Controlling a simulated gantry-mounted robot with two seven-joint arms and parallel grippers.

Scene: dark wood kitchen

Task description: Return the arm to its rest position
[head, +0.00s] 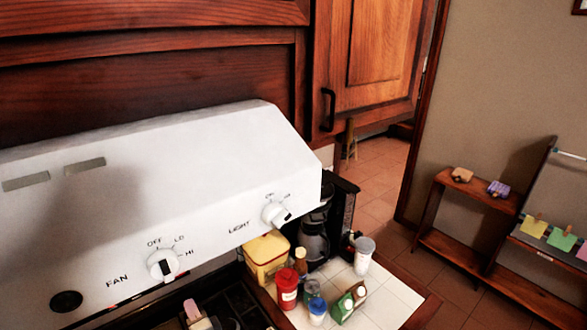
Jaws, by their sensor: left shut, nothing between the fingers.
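What seems to be my left gripper (200,317) shows only as a small part at the bottom edge, below the white range hood (120,210). It is over the dark stove top (255,312) and looks shut, with nothing seen in it. The rest of that arm is out of the frame or hidden by the hood. My right gripper is not in view.
The hood, with its fan knob (162,265) and light knob (276,213), fills the left. A coffee maker (318,232), a yellow container (267,256), a red bottle (287,288) and other small containers crowd the tiled counter (385,300). Open floor lies beyond.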

